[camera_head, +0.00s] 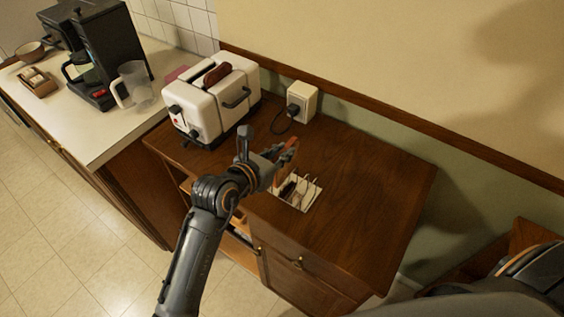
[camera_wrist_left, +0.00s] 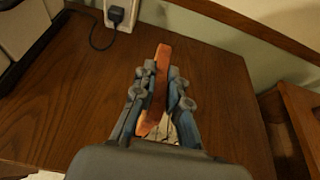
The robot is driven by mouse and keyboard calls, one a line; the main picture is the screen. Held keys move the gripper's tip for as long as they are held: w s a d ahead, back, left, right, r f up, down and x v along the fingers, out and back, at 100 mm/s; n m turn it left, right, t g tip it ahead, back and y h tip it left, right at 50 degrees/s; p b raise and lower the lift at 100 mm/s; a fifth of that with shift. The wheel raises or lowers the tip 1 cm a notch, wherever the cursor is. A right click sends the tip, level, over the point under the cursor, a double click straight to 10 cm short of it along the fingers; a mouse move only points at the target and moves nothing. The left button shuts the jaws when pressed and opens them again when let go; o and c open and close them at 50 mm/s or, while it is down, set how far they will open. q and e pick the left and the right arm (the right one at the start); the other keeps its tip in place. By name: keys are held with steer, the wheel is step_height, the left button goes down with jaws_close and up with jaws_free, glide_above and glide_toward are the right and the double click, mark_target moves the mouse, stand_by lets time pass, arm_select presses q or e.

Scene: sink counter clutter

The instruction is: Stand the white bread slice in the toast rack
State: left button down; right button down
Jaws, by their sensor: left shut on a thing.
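The bread slice (camera_head: 288,155) is held in my left gripper (camera_head: 282,157), above the wooden counter. In the left wrist view the slice (camera_wrist_left: 160,85) shows edge-on as an upright, reddish-brown strip between the two fingers of the left gripper (camera_wrist_left: 160,77), which is shut on it. The toast rack (camera_head: 310,191) is a white base with thin wire dividers on the counter, just right of and below the gripper in the head view. In the left wrist view the rack (camera_wrist_left: 174,134) is mostly hidden behind the slice and fingers. My right gripper is not in view.
A white toaster (camera_head: 208,105) with a dark slice in a slot stands behind left, near a wall outlet (camera_head: 302,101). A coffee maker (camera_head: 108,50) and clear pitcher (camera_head: 135,86) stand on the pale counter. The brown counter (camera_head: 370,190) is clear right of the rack.

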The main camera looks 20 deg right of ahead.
arm_select(q)
step_height(320, 180, down, 4)
steer(key=shift+r, duration=0.25)
steer(key=shift+f, duration=0.2)
steer(key=c, duration=1.8)
jaws_free()
steer(key=shift+f, duration=0.1)
steer(key=o, duration=0.4)
steer(key=shift+o, duration=0.2)
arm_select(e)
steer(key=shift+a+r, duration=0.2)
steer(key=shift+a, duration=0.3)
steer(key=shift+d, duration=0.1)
arm_select(q)
steer(key=shift+a, duration=0.1)
